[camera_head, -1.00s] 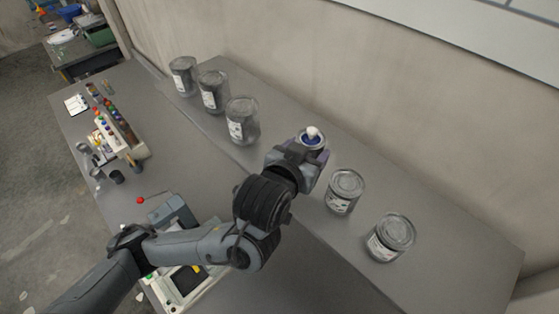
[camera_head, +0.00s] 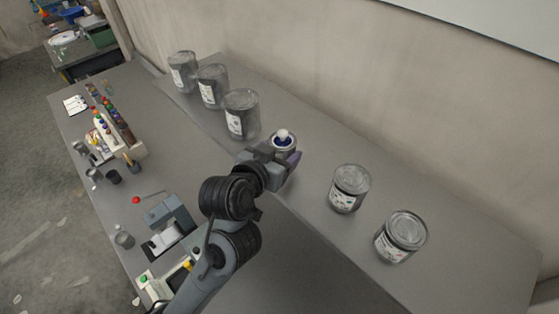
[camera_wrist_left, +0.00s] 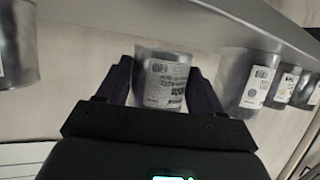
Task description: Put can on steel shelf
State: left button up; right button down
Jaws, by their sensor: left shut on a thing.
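In the left wrist view, the can (camera_wrist_left: 164,84) shows a printed label between the two fingers. My left gripper (camera_wrist_left: 165,88) is shut on its sides. It is over the grey steel shelf (camera_head: 470,255), in the gap of the row of metal cans. I cannot tell whether the can's base touches the shelf; it is hidden. My right gripper is not in view.
Two metal cans (camera_head: 349,188) (camera_head: 401,236) stand right of the gap, and three more (camera_head: 241,114) stand to its left. The wall (camera_head: 380,90) rises behind the shelf. The lower bench (camera_head: 150,185) holds bottles, cups and a device.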

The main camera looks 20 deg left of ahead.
pick_arm(q)
jog(key=shift+f, duration=1)
jog(key=shift+f+b, duration=0.15)
jog(key=shift+b, duration=0.2)
jog(key=o, duration=1.2)
jog(key=shift+o, duration=0.2)
